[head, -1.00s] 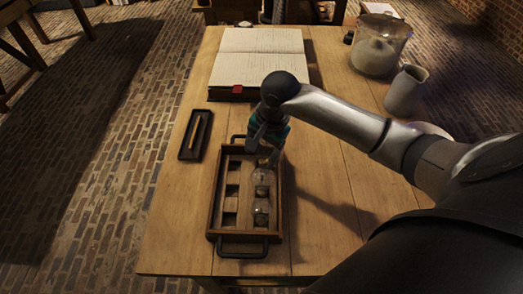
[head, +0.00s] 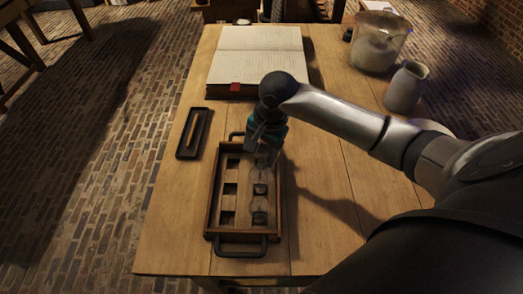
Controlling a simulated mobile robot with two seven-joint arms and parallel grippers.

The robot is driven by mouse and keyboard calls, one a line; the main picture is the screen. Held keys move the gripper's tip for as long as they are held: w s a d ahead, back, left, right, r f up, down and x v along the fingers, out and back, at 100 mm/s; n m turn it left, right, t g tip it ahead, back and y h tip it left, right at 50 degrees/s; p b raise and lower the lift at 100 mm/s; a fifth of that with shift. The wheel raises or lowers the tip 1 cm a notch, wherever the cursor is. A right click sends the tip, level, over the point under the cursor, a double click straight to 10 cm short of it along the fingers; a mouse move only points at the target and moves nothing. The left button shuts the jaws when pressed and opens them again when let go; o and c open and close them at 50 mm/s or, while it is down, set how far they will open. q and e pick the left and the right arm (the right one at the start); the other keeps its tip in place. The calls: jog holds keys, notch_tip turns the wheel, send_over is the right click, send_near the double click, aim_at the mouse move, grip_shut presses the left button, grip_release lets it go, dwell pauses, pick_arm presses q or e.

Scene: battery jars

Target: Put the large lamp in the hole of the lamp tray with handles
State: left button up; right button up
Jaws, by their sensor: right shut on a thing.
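The lamp tray (head: 212,205) is a wooden box with dark handles at its near and far ends, lying on the table. Square dark holes run down its left side. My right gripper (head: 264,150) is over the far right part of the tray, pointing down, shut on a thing. The held thing is mostly hidden by the gripper; a faint clear glass shape shows just below it, and I cannot tell whether it touches the tray. My left gripper is not in view.
The wooden table (head: 170,235) holds an open book (head: 258,57) at the back and a small dark tray (head: 183,150) with a stick at the left. A glass jar (head: 376,45) and a grey pitcher (head: 405,88) stand at the back right. The table's front left is clear.

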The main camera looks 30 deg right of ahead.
jog(key=shift+a+f, duration=0.1)
jog(key=shift+f, duration=0.35)
jog(key=o, duration=1.5)
